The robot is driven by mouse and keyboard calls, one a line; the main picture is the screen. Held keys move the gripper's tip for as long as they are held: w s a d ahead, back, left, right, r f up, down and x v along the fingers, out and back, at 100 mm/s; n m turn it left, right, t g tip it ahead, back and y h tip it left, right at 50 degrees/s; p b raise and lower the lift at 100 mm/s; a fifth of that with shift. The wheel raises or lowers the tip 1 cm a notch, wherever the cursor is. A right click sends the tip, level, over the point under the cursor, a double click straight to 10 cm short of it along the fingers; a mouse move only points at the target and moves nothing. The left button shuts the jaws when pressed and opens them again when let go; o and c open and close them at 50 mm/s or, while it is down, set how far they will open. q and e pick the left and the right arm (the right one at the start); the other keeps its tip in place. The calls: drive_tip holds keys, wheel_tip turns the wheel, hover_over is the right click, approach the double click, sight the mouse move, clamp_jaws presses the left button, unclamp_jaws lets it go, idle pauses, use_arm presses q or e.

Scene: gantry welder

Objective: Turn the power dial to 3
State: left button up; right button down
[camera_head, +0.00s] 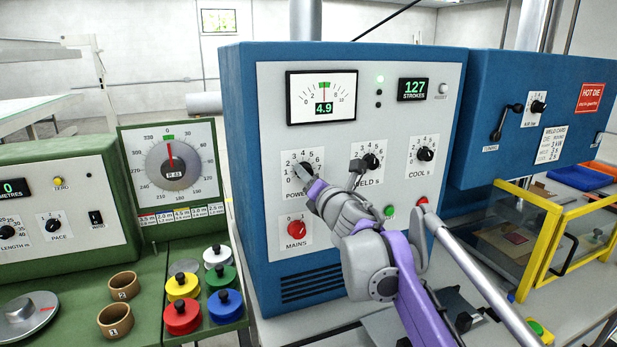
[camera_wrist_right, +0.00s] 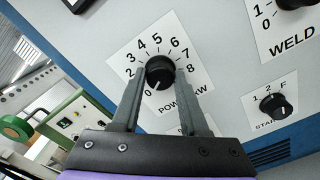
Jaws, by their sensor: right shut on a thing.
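The power dial is a black round knob (camera_wrist_right: 160,72) on a white scale plate with numbers from 0 to 8, in the middle of the wrist view. Its small white mark appears to point down-left, near the 0. In the head view the dial's plate (camera_head: 293,157) is on the blue welder's front panel, with the knob partly behind my gripper. My right gripper (camera_head: 311,183) reaches it from the lower right. In the wrist view its two grey fingers (camera_wrist_right: 160,80) are shut on the knob, one on each side. My left gripper is not in view.
The weld dial (camera_head: 371,161) and cool dial (camera_head: 425,154) sit right of the power dial. The red mains knob (camera_head: 296,229) is below it. A meter (camera_head: 322,97) reading 4.9 is above. A green console (camera_head: 60,215) stands left, and a yellow-framed guard (camera_head: 545,250) right.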

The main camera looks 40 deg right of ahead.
use_arm(q)
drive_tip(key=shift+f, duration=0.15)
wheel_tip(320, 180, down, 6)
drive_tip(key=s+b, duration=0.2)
drive_tip(key=b, duration=0.2)
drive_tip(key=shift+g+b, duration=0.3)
use_arm(e)
drive_tip(key=shift+m, duration=8.8)
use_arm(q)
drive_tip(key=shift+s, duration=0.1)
use_arm(e)
drive_tip(key=shift+c, duration=2.1)
unclamp_jaws()
